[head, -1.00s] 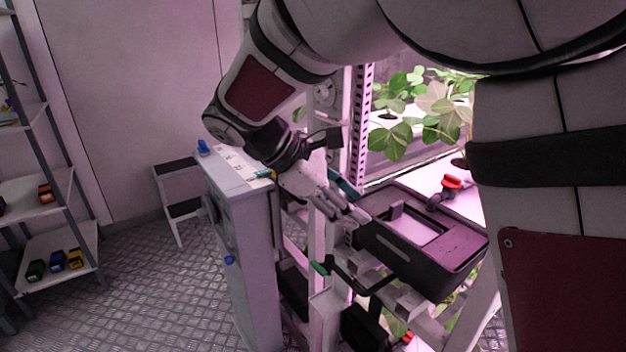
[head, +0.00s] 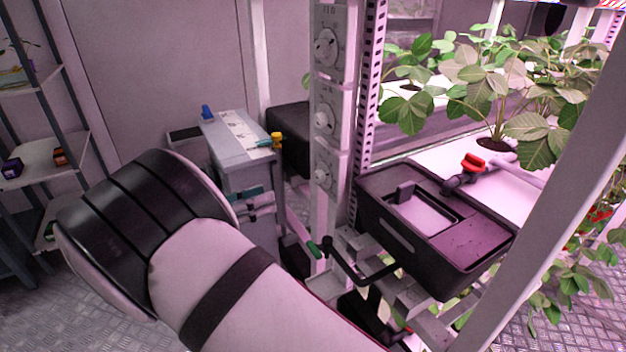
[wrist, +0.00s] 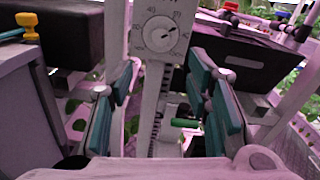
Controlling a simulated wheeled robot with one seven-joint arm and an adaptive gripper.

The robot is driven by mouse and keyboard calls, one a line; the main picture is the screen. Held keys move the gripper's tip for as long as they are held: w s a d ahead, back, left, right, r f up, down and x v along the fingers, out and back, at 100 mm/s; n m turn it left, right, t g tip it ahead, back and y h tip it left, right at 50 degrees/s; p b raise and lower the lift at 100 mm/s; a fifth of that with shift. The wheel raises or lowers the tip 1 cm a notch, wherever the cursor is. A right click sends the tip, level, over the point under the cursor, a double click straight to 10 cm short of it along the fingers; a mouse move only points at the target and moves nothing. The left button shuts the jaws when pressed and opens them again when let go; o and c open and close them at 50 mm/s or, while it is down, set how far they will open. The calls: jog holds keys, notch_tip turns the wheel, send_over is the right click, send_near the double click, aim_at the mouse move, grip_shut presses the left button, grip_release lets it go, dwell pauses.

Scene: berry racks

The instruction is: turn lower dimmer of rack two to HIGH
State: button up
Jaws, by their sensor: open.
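A white rack post carries a column of dials in the head view: a large upper dial (head: 327,46), a middle knob (head: 322,120) and a lower knob (head: 322,178). The rack's number is not readable. In the wrist view a round white numbered dial (wrist: 160,33) with a pointer knob faces me, beyond the fingertips; I cannot tell which of the column it is. My gripper (wrist: 163,98) is open and empty, its teal-padded fingers spread either side of the post below the dial. In the head view my gripper (head: 262,205) is left of the post, partly hidden by my arm.
A black tank (head: 400,238) with a red valve (head: 473,162) is right of the post. A green-tipped lever (head: 313,249) sits below the knobs. A grey cabinet (head: 235,145) with a yellow valve (head: 277,140) stands left. Strawberry plants (head: 497,95) fill the rack.

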aim_at(316, 179)
jog(key=x, duration=1.2)
jog(key=shift+d+p, duration=0.25)
jog(key=shift+p, duration=0.05)
grip_shut()
